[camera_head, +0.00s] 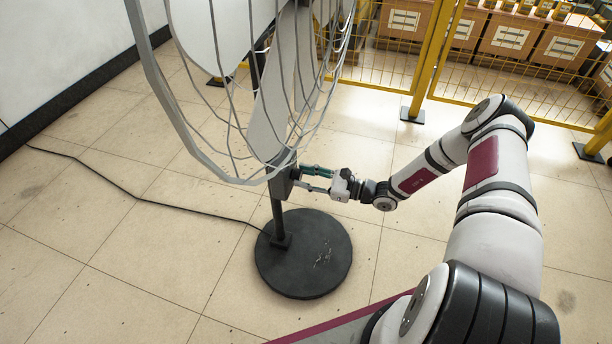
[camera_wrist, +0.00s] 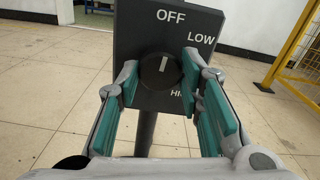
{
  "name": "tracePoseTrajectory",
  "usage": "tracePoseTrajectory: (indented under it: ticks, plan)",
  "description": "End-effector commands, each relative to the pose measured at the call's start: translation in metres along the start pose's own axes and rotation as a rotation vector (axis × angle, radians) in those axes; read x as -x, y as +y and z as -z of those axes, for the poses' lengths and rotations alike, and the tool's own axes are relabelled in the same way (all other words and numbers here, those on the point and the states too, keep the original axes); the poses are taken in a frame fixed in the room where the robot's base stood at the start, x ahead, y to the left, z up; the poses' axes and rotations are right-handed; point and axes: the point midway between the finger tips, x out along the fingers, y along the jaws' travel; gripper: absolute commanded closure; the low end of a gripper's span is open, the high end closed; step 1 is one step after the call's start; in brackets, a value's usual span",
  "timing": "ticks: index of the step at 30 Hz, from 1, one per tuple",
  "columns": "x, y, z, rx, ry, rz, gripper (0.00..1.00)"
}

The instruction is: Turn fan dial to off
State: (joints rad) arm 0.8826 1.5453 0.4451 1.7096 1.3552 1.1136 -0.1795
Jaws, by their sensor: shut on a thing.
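The fan (camera_head: 290,70) is a large wire-caged pedestal fan in the head view. Its dark control box (camera_head: 280,182) is on the pole below the cage. In the wrist view the box face (camera_wrist: 135,32) reads OFF at the top, LOW at upper right and a partly hidden HI at lower right. The round black dial (camera_wrist: 160,72) has a white mark pointing up, leaning slightly right, toward OFF. My gripper (camera_head: 303,177) reaches the box from the right. In the wrist view my gripper (camera_wrist: 158,78) is shut on the dial, one finger on each side.
The fan's round black base (camera_head: 304,262) stands on the tiled floor. A black cable (camera_head: 140,197) runs left from it. A yellow mesh fence (camera_head: 400,55) with boxes (camera_head: 500,36) behind it is at the back. Floor around the base is clear.

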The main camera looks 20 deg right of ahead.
Motion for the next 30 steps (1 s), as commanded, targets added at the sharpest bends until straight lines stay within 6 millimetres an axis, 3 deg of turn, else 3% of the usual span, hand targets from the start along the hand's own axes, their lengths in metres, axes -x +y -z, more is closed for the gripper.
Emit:
tracePoseTrajectory:
  ticks: [23, 24, 26, 30]
  plan:
    - [0.0011, 0.0002, 0.0014, 0.104, 0.004, 0.000, 0.94]
    - [0.0011, 0.0001, 0.0015, 0.104, 0.004, 0.000, 0.60]
    - [0.0010, 0.0002, 0.0013, 0.103, 0.004, 0.000, 0.46]
    - [0.0006, 0.0001, 0.0008, 0.103, 0.002, 0.000, 0.46]
